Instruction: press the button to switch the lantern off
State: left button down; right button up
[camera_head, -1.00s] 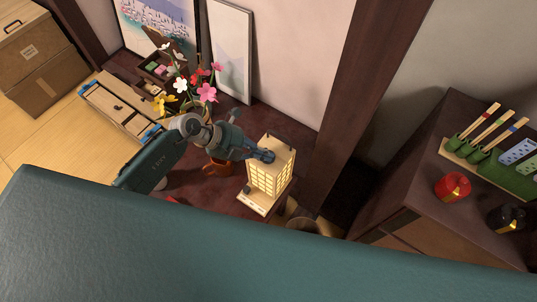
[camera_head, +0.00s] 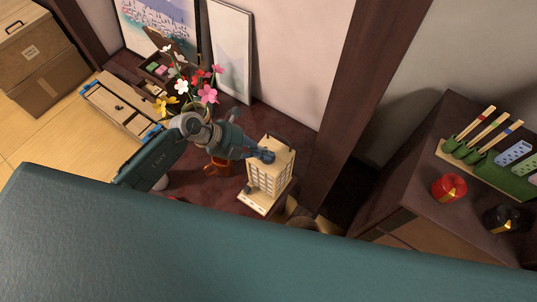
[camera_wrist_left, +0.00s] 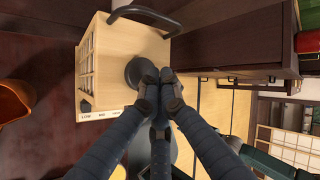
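The lantern (camera_head: 268,175) is a pale wooden box with lattice panels and a dark handle, standing on the dark raised floor; its panels are unlit. In the left wrist view the lantern (camera_wrist_left: 112,62) shows its wooden top, with a round dark button (camera_wrist_left: 148,72) on it. My left gripper (camera_head: 264,156) is over the lantern's top in the head view. My right gripper is in neither view.
A vase of flowers (camera_head: 197,92) stands left of the lantern, near my left arm. A dark wooden post (camera_head: 350,95) rises to its right. A dark cabinet (camera_head: 415,190) with a red jar (camera_head: 449,187) and a black jar (camera_head: 503,219) stands at the right.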

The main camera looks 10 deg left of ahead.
pick_arm(q)
jog(key=shift+r, duration=0.15)
notch_tip(320, 180, up, 6)
jog(key=p, duration=0.6)
